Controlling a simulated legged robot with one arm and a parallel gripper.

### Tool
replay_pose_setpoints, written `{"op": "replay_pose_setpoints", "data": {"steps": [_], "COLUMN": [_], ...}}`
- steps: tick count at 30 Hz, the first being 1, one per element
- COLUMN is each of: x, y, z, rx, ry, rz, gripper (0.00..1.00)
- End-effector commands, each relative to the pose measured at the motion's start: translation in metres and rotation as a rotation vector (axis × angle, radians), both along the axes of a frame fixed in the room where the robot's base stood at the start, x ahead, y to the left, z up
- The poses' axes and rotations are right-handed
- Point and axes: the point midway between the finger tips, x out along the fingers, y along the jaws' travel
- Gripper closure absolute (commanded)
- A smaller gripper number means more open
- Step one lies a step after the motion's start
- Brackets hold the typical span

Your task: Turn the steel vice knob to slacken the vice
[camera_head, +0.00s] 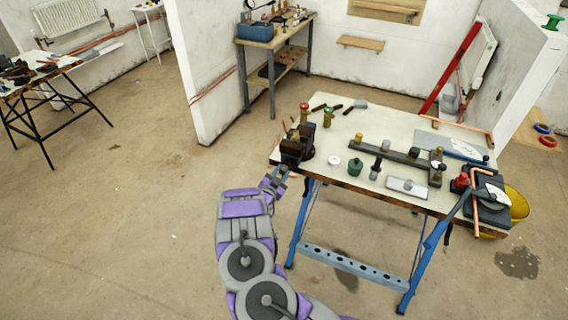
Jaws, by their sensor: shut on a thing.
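The dark vice (297,146) is fixed at the left front corner of the workbench (393,135). My gripper (279,174) is just below and left of the vice, at the bench's left edge. It is shut on the steel vice knob, which is small and mostly hidden by the fingers. My purple and grey arm reaches up to it from the bottom of the picture. How far the vice jaws are apart cannot be told at this size.
The bench top carries a long dark bar with brass fittings (388,152), a green pot (355,167), valves with red and green caps and a pipe bender (484,195). A yellow bucket (518,204) stands at right. The floor left of the bench is clear.

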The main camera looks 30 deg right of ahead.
Motion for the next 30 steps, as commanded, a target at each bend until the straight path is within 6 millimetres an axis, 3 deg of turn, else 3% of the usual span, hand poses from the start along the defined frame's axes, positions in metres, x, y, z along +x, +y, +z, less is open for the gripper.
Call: {"op": "replay_pose_setpoints", "data": {"steps": [21,30], "x": [0.002,0.0028], "y": [-0.0018,-0.0017], "z": [0.0046,0.0039], "rx": [-0.582,-0.649], "ry": [0.738,0.819], "rz": [-0.002,-0.002], "gripper": [1.0,1.0]}}
